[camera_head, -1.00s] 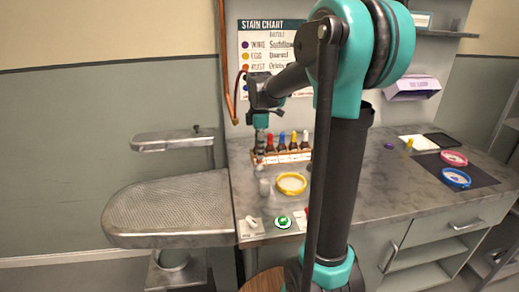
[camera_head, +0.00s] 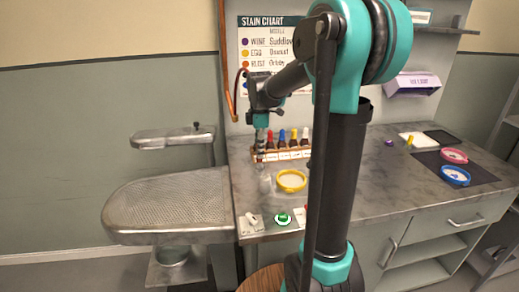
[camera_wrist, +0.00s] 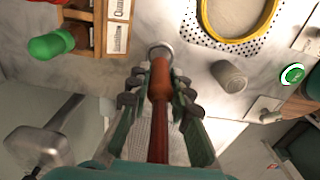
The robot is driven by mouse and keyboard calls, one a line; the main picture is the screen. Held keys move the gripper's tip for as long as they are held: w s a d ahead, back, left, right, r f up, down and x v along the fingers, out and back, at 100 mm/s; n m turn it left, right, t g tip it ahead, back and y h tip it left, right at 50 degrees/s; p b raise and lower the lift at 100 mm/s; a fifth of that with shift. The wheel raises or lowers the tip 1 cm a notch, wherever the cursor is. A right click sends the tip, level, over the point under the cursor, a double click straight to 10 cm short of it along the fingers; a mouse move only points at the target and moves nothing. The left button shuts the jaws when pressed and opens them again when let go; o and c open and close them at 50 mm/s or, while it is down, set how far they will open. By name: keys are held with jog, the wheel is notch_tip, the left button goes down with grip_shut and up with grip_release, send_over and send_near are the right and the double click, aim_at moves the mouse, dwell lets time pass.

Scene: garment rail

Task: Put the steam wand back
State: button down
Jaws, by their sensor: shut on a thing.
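The steam wand (camera_wrist: 159,78) has a reddish-brown grip and a round grey head, seen in the wrist view. My gripper (camera_wrist: 158,92) is shut around the grip, one finger on each side. In the head view my gripper (camera_head: 261,137) points down above the left part of the counter, just left of the bottle rack. The wand (camera_head: 260,155) shows there only as a small grey piece below the fingers. A copper-coloured pipe (camera_head: 228,75) runs down the wall behind. I cannot make out a holder for the wand.
A rack (camera_head: 282,155) of dropper bottles stands close to the gripper. A yellow-rimmed dish (camera_head: 291,181) and a small grey cup (camera_head: 265,184) are nearer the front, by a green button (camera_head: 283,219). A pressing board (camera_head: 170,203) is at left. The counter's right middle is mostly clear.

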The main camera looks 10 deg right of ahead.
jog(key=c, duration=1.3)
grip_release()
jog(key=o, duration=0.3)
jog(key=shift+r, duration=3.8)
